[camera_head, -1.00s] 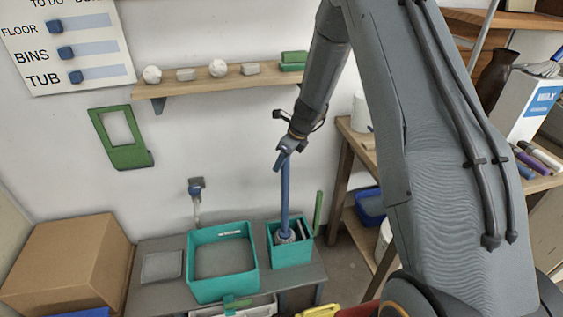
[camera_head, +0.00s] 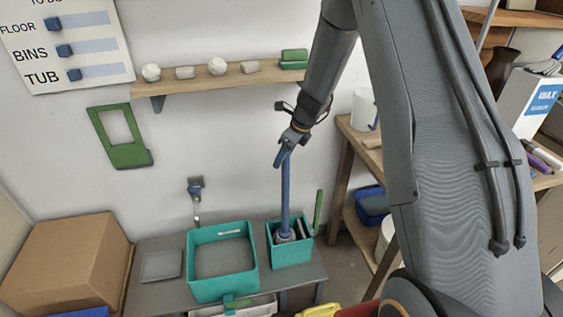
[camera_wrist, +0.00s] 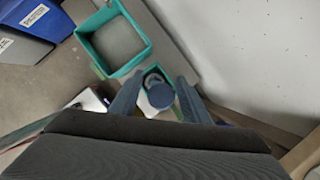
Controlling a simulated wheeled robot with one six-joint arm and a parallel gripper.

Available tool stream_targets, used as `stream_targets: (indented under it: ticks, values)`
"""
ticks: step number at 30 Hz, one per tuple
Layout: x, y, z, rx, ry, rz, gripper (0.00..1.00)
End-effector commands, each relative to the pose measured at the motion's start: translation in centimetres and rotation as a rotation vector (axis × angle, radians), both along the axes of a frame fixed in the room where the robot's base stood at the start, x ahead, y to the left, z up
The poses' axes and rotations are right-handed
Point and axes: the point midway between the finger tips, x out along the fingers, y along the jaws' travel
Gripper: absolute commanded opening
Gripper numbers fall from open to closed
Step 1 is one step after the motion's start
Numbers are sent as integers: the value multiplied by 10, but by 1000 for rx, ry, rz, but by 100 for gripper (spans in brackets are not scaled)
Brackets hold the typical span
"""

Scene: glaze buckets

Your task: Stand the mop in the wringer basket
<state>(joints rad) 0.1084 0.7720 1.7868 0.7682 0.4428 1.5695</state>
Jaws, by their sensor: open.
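The mop (camera_head: 285,200) has a blue handle and stands nearly upright, its grey head down inside the small teal wringer basket (camera_head: 291,253) on the bench. My gripper (camera_head: 284,155) is at the top of the handle with its jaws open. In the wrist view, the round blue handle top (camera_wrist: 160,96) lies between the two spread fingers of my gripper (camera_wrist: 157,88), with gaps at its sides. Part of the wringer basket (camera_wrist: 152,75) shows behind the handle top.
A larger teal tub (camera_head: 222,288) stands left of the basket, and a grey tray (camera_head: 162,266) lies further left. A wooden shelf (camera_head: 215,80) with several small items runs along the wall. A cardboard box (camera_head: 60,265) is at the left and a wooden table (camera_head: 350,135) at the right.

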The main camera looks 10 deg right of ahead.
Motion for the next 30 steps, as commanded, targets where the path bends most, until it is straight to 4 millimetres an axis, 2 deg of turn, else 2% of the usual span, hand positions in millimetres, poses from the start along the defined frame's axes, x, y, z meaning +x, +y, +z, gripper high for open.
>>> stream_targets:
  ticks: [6, 12, 21, 23, 26, 30]
  values:
    - [-9, -12, 38, 0, -4, 0, 42]
    - [-19, -20, 67, -1, -3, -1, 42]
    - [-29, -25, 89, -8, -2, 20, 42]
    - [-35, -24, 91, -27, -10, 67, 42]
    - [-57, -19, 95, -94, -34, 229, 42]
    - [-104, -11, 100, -226, -82, 593, 42]
